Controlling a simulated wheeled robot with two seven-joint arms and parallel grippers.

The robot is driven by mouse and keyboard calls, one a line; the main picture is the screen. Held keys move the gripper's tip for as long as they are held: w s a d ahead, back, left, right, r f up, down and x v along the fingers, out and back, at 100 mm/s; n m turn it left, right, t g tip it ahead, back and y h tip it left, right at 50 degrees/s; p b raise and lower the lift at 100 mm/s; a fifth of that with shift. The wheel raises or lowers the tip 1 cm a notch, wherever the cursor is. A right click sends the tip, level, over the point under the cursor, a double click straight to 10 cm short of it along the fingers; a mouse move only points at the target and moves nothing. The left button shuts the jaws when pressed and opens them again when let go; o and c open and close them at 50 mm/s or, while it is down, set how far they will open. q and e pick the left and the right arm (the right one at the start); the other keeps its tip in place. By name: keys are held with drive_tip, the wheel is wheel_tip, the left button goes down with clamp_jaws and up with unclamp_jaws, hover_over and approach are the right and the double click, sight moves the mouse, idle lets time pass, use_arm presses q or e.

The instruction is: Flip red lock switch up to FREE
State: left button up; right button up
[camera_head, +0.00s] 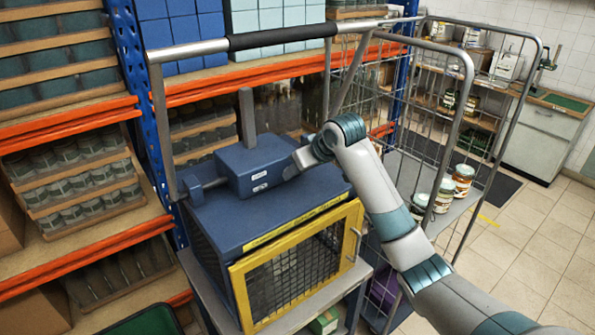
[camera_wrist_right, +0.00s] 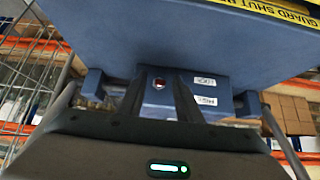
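A blue lock box (camera_head: 255,165) sits on top of the blue cabinet (camera_head: 270,210); its face also shows in the right wrist view (camera_wrist_right: 213,92). Whether the switch is up or down cannot be told. In the head view my right wrist is at the right end of the box, and the fingertips are not clearly visible. My left gripper is not in view.
The cabinet has a yellow-framed mesh door (camera_head: 300,262) with a guard label above it. A trolley handle bar (camera_head: 285,36) crosses behind. Orange shelves with jars (camera_head: 75,170) stand left. A wire cage trolley (camera_head: 470,195) holding jars stands right.

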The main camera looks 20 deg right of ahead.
idle(0.3)
drive_tip(key=shift+b+v, duration=0.5)
drive_tip(key=shift+v, duration=0.35)
drive_tip(key=b+v, duration=0.4)
drive_tip(key=v, duration=1.1)
drive_tip(key=shift+s+r, duration=0.2)
drive_tip(key=shift+r, duration=0.1)
drive_tip(key=shift+d, duration=0.1)
